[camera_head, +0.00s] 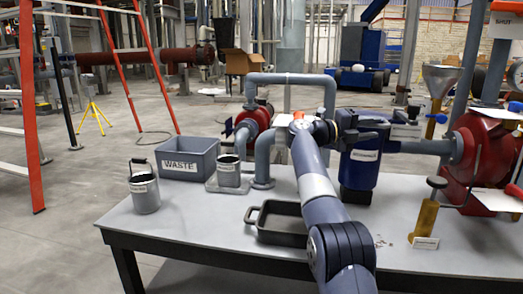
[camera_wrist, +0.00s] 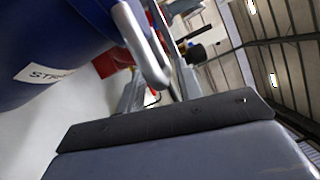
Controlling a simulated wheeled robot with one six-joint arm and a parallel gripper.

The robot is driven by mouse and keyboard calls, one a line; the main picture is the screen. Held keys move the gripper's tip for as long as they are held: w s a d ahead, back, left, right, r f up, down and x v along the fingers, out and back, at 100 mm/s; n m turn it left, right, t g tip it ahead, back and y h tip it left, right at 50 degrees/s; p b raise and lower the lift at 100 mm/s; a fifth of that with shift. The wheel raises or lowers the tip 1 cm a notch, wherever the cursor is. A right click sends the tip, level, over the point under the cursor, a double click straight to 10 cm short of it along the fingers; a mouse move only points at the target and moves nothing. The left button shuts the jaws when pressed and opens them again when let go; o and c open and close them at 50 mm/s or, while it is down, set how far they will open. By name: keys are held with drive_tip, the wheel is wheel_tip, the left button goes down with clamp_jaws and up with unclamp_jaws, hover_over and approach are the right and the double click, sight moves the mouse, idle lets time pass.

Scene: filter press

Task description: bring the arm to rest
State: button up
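My arm reaches from the bottom of the head view over the bench (camera_head: 150,222). Its end is beside the blue strainer vessel (camera_head: 360,170), whose label is partly readable. My gripper (camera_wrist: 158,92) shows in the wrist view above a dark bar and a grey body. Two narrow grey parts there stand apart and look like its fingers, but their tips are unclear. A pale curved bar (camera_wrist: 142,45) crosses close in front of them; I cannot tell whether it touches. The blue vessel (camera_wrist: 45,50) with a "STR..." label fills the upper left of the wrist view.
An orange ladder (camera_head: 130,70) stands behind left.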

drive_tip(key=s+a, duration=0.2)
drive_tip(key=a, duration=0.8)
drive_tip(key=d, duration=0.4)
drive_tip(key=w+d, duration=0.1)
drive_tip(key=d, duration=0.2)
drive_tip(key=w+d, duration=0.1)
drive_tip(key=d, duration=0.3)
drive_tip(key=shift+w+d+r, duration=0.1)
drive_tip(key=shift+d+r, duration=0.2)
drive_tip(key=shift+d, duration=0.05)
drive_tip(key=shift+a+r+p, duration=0.1)
drive_tip(key=shift+r+p, duration=0.2)
drive_tip(key=shift+p, duration=0.05)
drive_tip(key=shift+r+n, duration=0.2)
drive_tip(key=shift+n, duration=0.1)
